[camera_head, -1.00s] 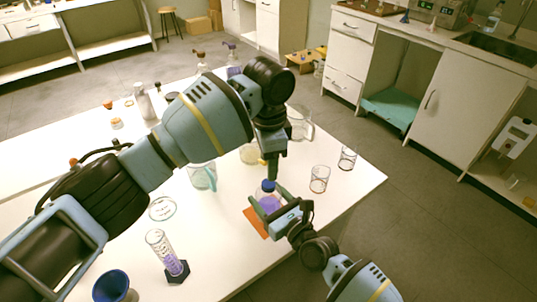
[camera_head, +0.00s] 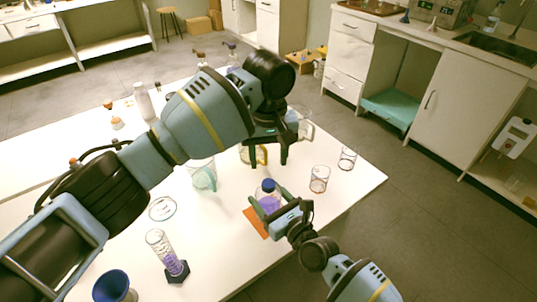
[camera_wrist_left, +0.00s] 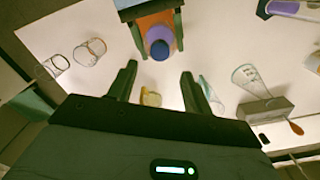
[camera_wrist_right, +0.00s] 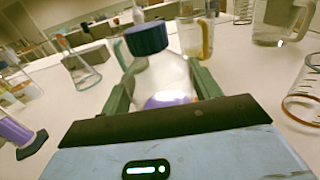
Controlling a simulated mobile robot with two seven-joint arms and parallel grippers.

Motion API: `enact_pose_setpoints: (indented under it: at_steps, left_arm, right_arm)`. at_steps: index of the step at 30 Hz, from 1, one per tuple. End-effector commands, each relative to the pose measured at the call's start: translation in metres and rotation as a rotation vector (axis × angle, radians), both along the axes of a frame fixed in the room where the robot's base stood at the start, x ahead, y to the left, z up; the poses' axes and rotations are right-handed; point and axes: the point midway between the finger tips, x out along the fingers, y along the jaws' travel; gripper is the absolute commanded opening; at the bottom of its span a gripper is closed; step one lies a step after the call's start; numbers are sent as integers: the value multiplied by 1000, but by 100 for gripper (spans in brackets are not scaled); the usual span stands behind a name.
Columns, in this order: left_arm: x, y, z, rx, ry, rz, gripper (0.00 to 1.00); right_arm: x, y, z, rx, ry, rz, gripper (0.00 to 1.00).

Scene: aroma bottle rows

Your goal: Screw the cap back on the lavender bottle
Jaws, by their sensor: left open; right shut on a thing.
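The lavender bottle (camera_head: 269,202) is a clear flask with purple liquid, standing upright over the orange mat (camera_head: 254,223) near the table's front edge. Its dark blue cap (camera_head: 268,185) sits on the mouth; it also shows in the right wrist view (camera_wrist_right: 146,38). How tightly it is threaded cannot be told. My right gripper (camera_head: 268,205) is shut around the bottle's body from the front right. My left gripper (camera_head: 270,158) is open and empty, fingers pointing down, above the cap and apart from it. The left wrist view shows the cap (camera_wrist_left: 160,50) beyond the open fingertips.
Two empty glass beakers (camera_head: 319,179) stand to the right. A mug-like beaker (camera_head: 202,175), a glass dish (camera_head: 162,208), a graduated cylinder (camera_head: 168,252) and a blue funnel (camera_head: 112,287) stand to the left. A yellow-tinted beaker (camera_head: 247,156) is behind my left gripper.

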Motion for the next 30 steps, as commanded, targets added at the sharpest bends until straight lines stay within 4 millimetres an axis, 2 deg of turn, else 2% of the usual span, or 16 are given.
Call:
enact_pose_setpoints:
  at_steps: [6, 17, 23, 30]
  left_arm:
    - [0, 0, 1, 0, 0, 83, 50]
    - [0, 0, -1, 0, 0, 85, 50]
    - [0, 1, -20, 2, 2, 85, 50]
    - [0, 0, -55, 1, 1, 84, 50]
  right_arm:
    - [0, 0, 0, 0, 0, 0, 0]
    - [0, 0, 0, 0, 0, 0, 0]
    - [0, 0, 0, 0, 0, 0, 0]
    - [0, 0, 0, 0, 0, 0, 0]
